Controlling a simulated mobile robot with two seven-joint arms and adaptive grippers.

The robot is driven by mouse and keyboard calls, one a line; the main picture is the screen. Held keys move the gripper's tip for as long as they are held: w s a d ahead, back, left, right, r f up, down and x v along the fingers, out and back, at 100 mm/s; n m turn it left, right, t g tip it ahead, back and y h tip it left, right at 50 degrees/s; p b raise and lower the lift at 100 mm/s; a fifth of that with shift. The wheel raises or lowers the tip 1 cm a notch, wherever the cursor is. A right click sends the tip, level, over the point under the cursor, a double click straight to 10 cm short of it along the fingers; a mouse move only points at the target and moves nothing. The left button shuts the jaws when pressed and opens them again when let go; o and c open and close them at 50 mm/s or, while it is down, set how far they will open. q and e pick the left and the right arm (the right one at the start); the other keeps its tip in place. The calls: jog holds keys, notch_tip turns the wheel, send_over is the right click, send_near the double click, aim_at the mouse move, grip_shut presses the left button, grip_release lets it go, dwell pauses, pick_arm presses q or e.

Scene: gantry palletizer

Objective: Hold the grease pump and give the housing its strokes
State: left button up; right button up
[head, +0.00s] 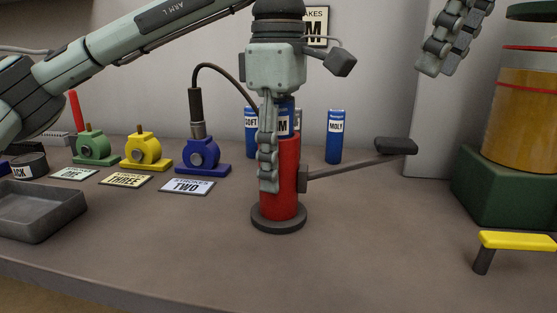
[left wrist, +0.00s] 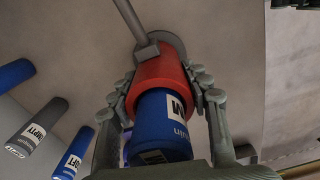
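The grease pump (head: 287,175) has a red barrel on a round dark base, with a blue cartridge (head: 284,110) marked M on top. My left gripper (head: 268,185) reaches down over it. The left wrist view shows its fingers (left wrist: 160,84) on both sides of the red barrel (left wrist: 160,77), apparently touching it. The pump's lever (head: 345,169) slants up right to a black grip (head: 396,146). A black hose runs to a fitting (head: 197,112) at the top of the blue housing (head: 203,156). My right gripper (head: 437,63) hangs empty at upper right; its finger gap is unclear.
Yellow (head: 146,151) and green (head: 91,146) housings stand left, with cards in front; TWO (head: 187,187) lies before the blue one. A grey tray (head: 40,212) is at left. MOLY (head: 335,136) and SOFT (head: 251,133) cartridges stand behind. A green-based drum (head: 510,190) is right.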

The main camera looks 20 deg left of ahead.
pick_arm(q)
grip_shut()
pick_arm(e)
jog(key=shift+a, duration=0.15)
jog(key=c, duration=0.4)
jog(key=shift+a+f+m, duration=0.15)
jog(key=shift+a+m, duration=0.2)
jog(key=shift+m, duration=0.35)
jog(key=shift+c, duration=1.2)
jog(key=m, duration=0.1)
jog(key=a+m+g+h, duration=0.1)
jog(key=m, duration=0.2)
jog(key=shift+w+a+f+m+h, duration=0.25)
jog(key=shift+a+f+m+h, duration=0.05)
jog(key=shift+a+h, duration=0.1)
grip_shut()
jog(key=shift+w+a+f+m+g+h, duration=0.25)
jog(key=shift+f+m, duration=0.7)
jog(key=shift+m, duration=0.75)
jog(key=shift+w+f+m+g+h, duration=0.15)
jog(key=shift+w+f+m+h, duration=0.15)
jog(key=shift+f+m, duration=1.05)
jog(key=shift+w+a+f+m+g+h, duration=0.25)
jog(key=shift+f+m, duration=0.35)
jog(key=shift+m, duration=1.45)
jog(key=shift+d, duration=0.1)
